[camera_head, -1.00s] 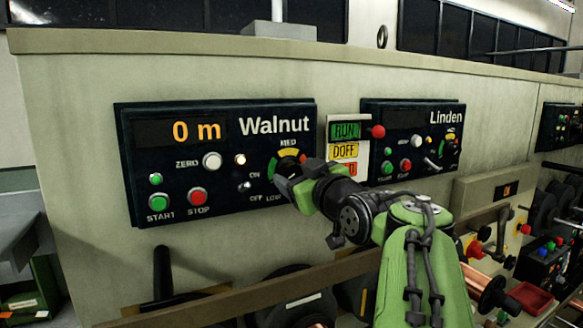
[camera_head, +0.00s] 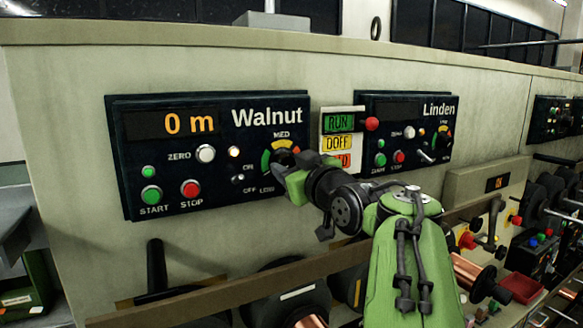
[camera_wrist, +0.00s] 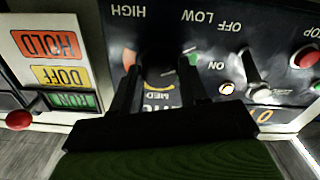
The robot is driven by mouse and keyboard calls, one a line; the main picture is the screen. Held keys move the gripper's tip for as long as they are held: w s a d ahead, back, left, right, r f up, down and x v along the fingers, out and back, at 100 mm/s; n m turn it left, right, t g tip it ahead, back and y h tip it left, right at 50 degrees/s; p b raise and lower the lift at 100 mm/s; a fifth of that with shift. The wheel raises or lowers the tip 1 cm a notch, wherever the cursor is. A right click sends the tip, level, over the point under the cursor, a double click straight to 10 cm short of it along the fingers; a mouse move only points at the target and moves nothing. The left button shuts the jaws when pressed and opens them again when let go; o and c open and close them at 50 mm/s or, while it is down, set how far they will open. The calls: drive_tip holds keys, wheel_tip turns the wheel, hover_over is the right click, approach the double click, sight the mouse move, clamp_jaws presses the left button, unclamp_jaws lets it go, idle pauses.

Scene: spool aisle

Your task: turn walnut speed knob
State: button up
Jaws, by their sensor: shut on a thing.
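The Walnut panel (camera_head: 215,120) is a dark plate with an orange "0 m" display. Its speed knob sits at the lower right inside a green, yellow and red arc (camera_head: 281,144) marked MED at the top. My gripper (camera_head: 287,163) is at this dial and hides most of the knob in the head view. In the wrist view the dark knob (camera_wrist: 158,62) lies between the two black fingers of my gripper (camera_wrist: 158,75), which are shut on it. A short pale mark shows near the knob, but its pointing direction is hard to tell.
The Walnut toggle switch (camera_head: 237,179) and red STOP button (camera_head: 190,188) are left of the dial. The Linden panel (camera_head: 408,130) is further right.

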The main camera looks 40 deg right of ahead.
drive_tip(key=m, duration=0.3)
drive_tip(key=shift+m, duration=1.9)
drive_tip(key=o, duration=1.1)
drive_tip(key=shift+c, duration=0.2)
drive_tip(key=b+v, duration=0.3)
drive_tip(key=v, duration=1.2)
drive_tip(key=shift+s+a, duration=0.2)
drive_tip(key=shift+s, duration=0.15)
